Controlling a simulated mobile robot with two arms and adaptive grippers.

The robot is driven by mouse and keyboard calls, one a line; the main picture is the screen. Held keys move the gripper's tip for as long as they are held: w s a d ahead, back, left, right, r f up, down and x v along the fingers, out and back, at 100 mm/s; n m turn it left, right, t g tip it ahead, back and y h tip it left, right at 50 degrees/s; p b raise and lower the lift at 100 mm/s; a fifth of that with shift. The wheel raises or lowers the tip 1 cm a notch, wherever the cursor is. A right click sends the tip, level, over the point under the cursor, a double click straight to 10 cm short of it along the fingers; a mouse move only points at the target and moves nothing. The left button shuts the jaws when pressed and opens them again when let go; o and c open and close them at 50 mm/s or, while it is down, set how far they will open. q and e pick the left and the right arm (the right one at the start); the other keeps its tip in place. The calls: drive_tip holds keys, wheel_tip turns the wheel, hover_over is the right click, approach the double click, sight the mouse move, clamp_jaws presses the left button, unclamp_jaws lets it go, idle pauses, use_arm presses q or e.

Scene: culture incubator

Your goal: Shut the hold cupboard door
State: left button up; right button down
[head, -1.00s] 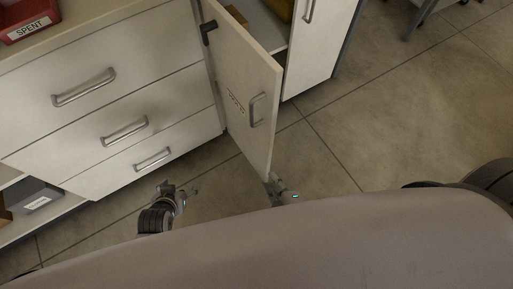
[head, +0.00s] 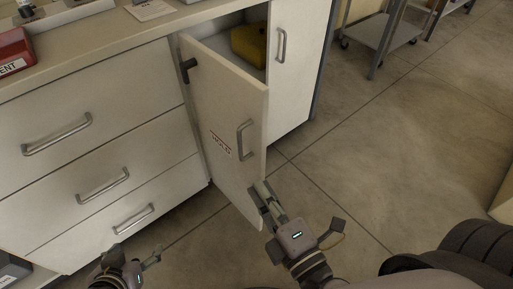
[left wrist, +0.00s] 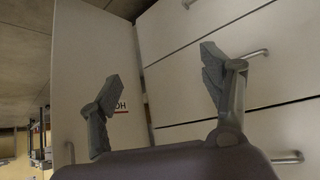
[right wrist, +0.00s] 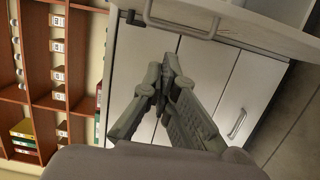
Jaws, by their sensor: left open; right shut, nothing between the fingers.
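The hold cupboard door (head: 222,100) stands open, swung outward from its left side in the head view. It has a bar handle (head: 240,140) and a red-and-white label (head: 220,144). The door also shows in the left wrist view (left wrist: 85,65). My right gripper (head: 261,192) is shut and empty at the door's lower free edge; I cannot tell whether it touches. Its closed fingers show in the right wrist view (right wrist: 164,65). My left gripper (head: 131,258) is open and empty, low in front of the drawers, left of the door.
A yellow object (head: 249,44) sits inside the open cupboard. Drawers with bar handles (head: 102,185) are left of the door, and a shut white door (head: 296,70) is right of the opening. A cart (head: 383,45) stands at the back. The floor (head: 400,150) on the right is clear.

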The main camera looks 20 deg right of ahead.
drive_tip(key=w+p, duration=0.1)
use_arm(q)
drive_tip(key=s+a+g+y+p, duration=0.1)
drive_tip(key=s+a+g+p, duration=0.3)
drive_tip(key=s, duration=0.5)
wheel_tip(320, 180, down, 15)
drive_tip(key=w+d+g+p, duration=0.1)
drive_tip(key=p, duration=0.1)
drive_tip(key=shift+w+d, duration=0.2)
drive_tip(key=shift+d, duration=0.15)
use_arm(e)
hover_over(257, 150)
drive_tip(key=s+a, duration=0.2)
drive_tip(key=s, duration=0.3)
drive_tip(key=shift+w+d, duration=0.2)
drive_tip(key=shift+w, duration=0.05)
